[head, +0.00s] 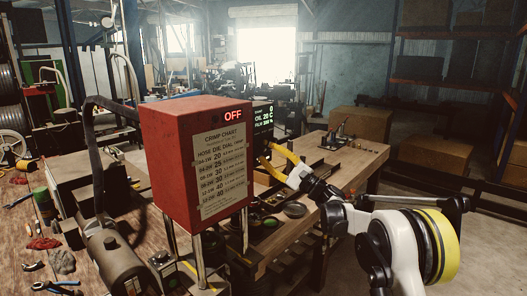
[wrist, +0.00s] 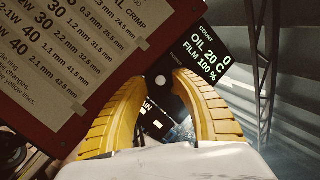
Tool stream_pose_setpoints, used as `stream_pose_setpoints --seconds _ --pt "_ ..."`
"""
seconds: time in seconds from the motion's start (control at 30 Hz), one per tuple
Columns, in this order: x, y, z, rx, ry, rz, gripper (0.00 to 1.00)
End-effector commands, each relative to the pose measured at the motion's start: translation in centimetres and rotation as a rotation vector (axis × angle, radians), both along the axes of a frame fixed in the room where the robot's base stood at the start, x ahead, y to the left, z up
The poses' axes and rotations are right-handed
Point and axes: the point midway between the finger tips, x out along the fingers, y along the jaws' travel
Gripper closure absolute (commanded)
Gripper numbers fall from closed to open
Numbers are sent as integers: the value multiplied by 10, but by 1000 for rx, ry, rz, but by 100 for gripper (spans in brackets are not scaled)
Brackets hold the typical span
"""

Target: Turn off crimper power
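The crimper (head: 180,130) is a red box on metal legs, with a crimp chart on its front. A small red display (head: 233,115) at its top right reads OFF. A dark status screen (head: 262,118) stands at its right side and shows large in the wrist view (wrist: 207,52). My gripper (head: 266,153) has yellow curved fingers and is in front of the panel below this screen. In the wrist view my gripper (wrist: 160,77) is open, with a round light button (wrist: 160,80) showing between the fingertips. Contact cannot be told. Lit labels (wrist: 154,123) below are partly hidden.
Hand tools and rags lie on the bench at left. Cardboard boxes (head: 430,160) and shelving are behind at right. Open floor lies right of the bench.

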Motion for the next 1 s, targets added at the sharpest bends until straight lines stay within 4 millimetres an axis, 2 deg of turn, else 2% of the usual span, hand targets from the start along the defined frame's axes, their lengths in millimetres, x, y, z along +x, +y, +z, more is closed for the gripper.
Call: stream_pose_setpoints --seconds 0.2,0.43,0.67,0.9,1.0 --pt "-22 -41 -21 1 0 -3 69" --pt "-41 -70 -37 0 0 0 69" --pt "-45 -78 -41 -1 0 0 69" --pt "-46 -76 -41 -5 0 1 69" --pt "-52 -70 -40 -57 0 -5 69"
